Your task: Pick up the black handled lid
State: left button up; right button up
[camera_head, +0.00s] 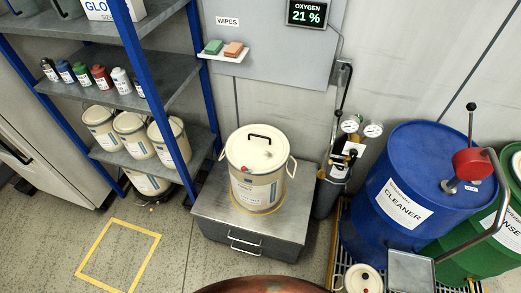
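A cream lid (240,155) with a black arched handle (264,137) sits on top of a cream labelled drum (257,188). A small red part shows near the lid's front edge and a pale knob on its right side. The drum stands upright on a grey metal cabinet (221,215) in the middle of the view, with loop handles on its sides. A yellow ring shows around its base. Neither of my grippers is in view.
A blue-framed shelf (127,88) with bottles and several cream pails stands left. A blue CLEANER drum (378,186) with a red-headed pump (472,164) and a green drum (489,243) stand right. A gas cylinder (331,188) stands behind. A yellow floor square (95,243) is empty.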

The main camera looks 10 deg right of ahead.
aim_at(265, 149)
jog(key=z, duration=0.1)
jog(key=k, duration=0.35)
jog(key=u, duration=0.75)
jog(key=i, duration=0.85)
